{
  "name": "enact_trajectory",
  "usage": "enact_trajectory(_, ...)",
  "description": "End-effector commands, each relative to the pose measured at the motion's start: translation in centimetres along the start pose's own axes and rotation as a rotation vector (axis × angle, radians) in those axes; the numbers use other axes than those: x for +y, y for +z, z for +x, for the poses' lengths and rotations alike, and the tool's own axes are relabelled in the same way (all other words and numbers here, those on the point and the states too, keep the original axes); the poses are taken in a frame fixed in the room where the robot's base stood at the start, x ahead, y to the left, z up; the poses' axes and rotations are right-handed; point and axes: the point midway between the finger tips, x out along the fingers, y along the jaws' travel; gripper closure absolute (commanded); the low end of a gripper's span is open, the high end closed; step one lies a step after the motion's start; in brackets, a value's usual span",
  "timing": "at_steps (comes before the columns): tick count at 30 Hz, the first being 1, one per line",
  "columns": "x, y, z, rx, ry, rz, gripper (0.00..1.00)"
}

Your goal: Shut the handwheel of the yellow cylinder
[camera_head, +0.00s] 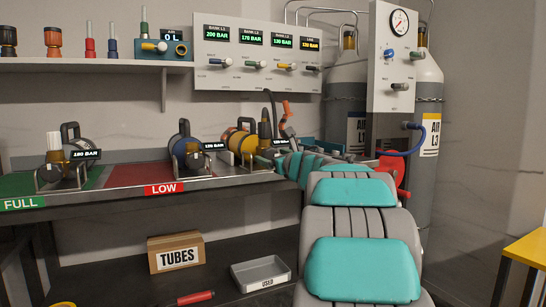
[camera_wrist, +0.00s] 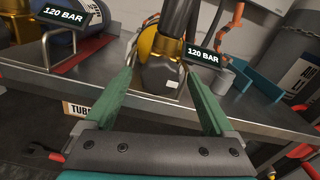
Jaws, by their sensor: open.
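The yellow cylinder (camera_head: 237,143) lies on the bench at the right, behind my arm. In the wrist view the yellow body (camera_wrist: 148,42) shows behind the brass valve (camera_wrist: 172,50), with a dark block in front. My gripper (camera_wrist: 161,76) is open, its green fingers standing apart on the left and right of that dark block. I see no clear contact; the block's lower part is near the bench edge. In the head view my arm largely hides the gripper.
A 120 BAR tag (camera_wrist: 203,57) stands close to my right finger. A black hose and orange piece (camera_head: 286,110) are behind. A gauge panel (camera_head: 392,75) stands right.

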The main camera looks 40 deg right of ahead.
Motion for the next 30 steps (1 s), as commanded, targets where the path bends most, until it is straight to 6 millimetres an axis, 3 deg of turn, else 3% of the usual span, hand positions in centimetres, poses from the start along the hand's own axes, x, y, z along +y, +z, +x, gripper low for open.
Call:
enact_trajectory(9, 0.02, 0.0, 0.17, 0.0, 0.0, 0.001, 0.12)
enact_trajectory(30, 0.05, 0.01, 0.16, 0.0, 0.001, 0.001, 0.91)
